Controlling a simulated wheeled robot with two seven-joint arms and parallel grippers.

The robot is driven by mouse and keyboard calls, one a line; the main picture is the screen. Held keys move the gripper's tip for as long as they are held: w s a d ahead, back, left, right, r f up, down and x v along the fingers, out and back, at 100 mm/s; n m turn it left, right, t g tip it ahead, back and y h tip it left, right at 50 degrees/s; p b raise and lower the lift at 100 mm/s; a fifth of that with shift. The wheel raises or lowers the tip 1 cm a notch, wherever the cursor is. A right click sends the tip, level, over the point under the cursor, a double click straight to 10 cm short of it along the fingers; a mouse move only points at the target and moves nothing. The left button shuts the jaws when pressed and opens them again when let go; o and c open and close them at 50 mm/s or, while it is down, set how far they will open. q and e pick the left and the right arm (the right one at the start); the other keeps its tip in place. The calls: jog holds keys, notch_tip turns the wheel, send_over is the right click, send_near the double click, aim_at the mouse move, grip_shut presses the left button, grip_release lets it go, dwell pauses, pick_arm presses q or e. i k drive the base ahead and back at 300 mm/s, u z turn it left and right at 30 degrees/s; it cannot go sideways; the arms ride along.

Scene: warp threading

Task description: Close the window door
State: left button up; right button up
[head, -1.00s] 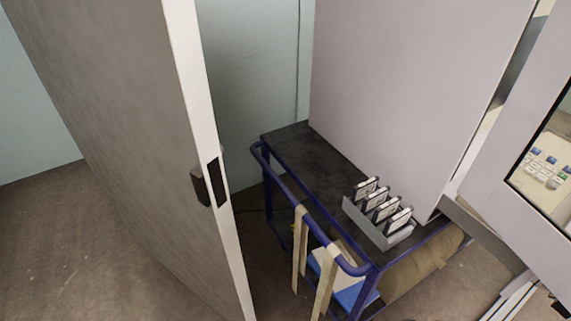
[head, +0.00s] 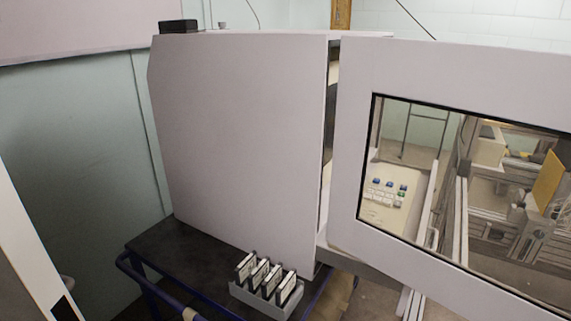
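The window door (head: 352,140) is a light grey panel with a large black-framed window, at the right of the head view. It stands swung out from the grey machine cabinet (head: 235,140), with a dark gap between its left edge and the cabinet. Its right end runs out of the picture. Through the window pane (head: 420,180) I see a control panel with coloured buttons and metal frame parts. No handle shows on the door. Neither of my grippers is in view.
A dark cart (head: 185,255) with a blue rail stands below the cabinet. A grey rack (head: 265,300) of upright cards sits on it near the cabinet's lower corner. Another door's white edge (head: 35,250) is at the far left. A black box (head: 178,27) lies on the cabinet.

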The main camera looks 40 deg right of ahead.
aim_at(522, 87)
jog(key=z, duration=1.6)
jog(key=k, duration=0.35)
jog(key=z, duration=0.65)
jog(key=i, duration=0.5)
jog(key=z, duration=1.05)
jog(key=k, duration=0.45)
